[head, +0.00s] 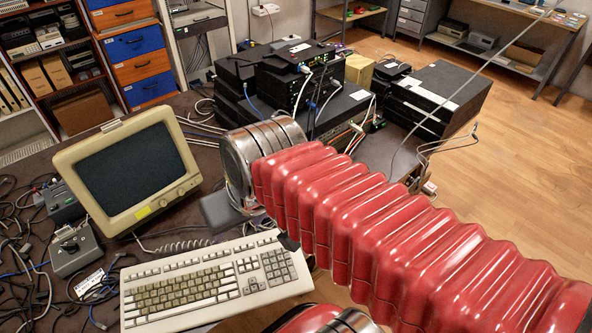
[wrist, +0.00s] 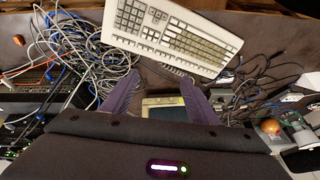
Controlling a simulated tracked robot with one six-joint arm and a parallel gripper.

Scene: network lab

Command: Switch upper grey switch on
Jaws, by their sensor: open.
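Two grey boxes, possibly the grey switches, lie left of the monitor in the head view. The upper grey box (head: 62,206) is partly behind the monitor's edge. The lower grey box (head: 76,250) has a black knob or lever on top. Their on or off positions are too small to tell. In the wrist view my gripper (wrist: 158,86) is open and empty, its two dark fingers spread apart above the desk, with the monitor (wrist: 160,108) showing between them. It is well to the right of both boxes in the head view, where my arm hides it.
The cream monitor (head: 130,165) and keyboard (head: 215,283) stand on the dark desk near my arm. Tangled cables (head: 25,255) cover the desk's left side. Stacked black network devices (head: 300,85) stand behind my arm. Open floor (head: 520,150) lies at the right.

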